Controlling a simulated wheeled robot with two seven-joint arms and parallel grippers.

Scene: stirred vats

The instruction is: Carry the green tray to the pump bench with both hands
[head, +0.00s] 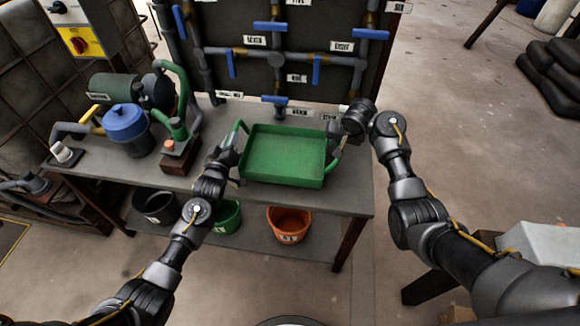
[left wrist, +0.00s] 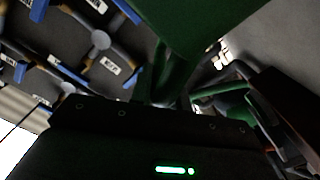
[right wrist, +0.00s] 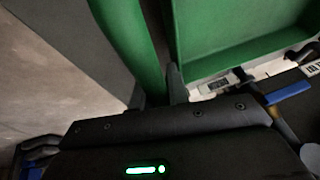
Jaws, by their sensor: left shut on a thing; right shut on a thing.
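The green tray (head: 285,155) is empty and looks level over the right part of the grey pump bench (head: 335,197). I cannot tell whether it touches the bench top. My left gripper (head: 230,157) is shut on the tray's left handle, and the handle (left wrist: 168,80) shows in the left wrist view under the tray wall (left wrist: 195,25). My right gripper (head: 341,142) is shut on the right handle, a green bar (right wrist: 130,40) in the right wrist view. The fingertips are partly hidden.
A green pump (head: 115,90), a blue-lidded pot (head: 125,125) and a green hand pump on a brown block (head: 180,157) stand left of the tray. A pipe board with blue valves (head: 276,60) rises behind. Buckets (head: 288,224) stand on the lower shelf.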

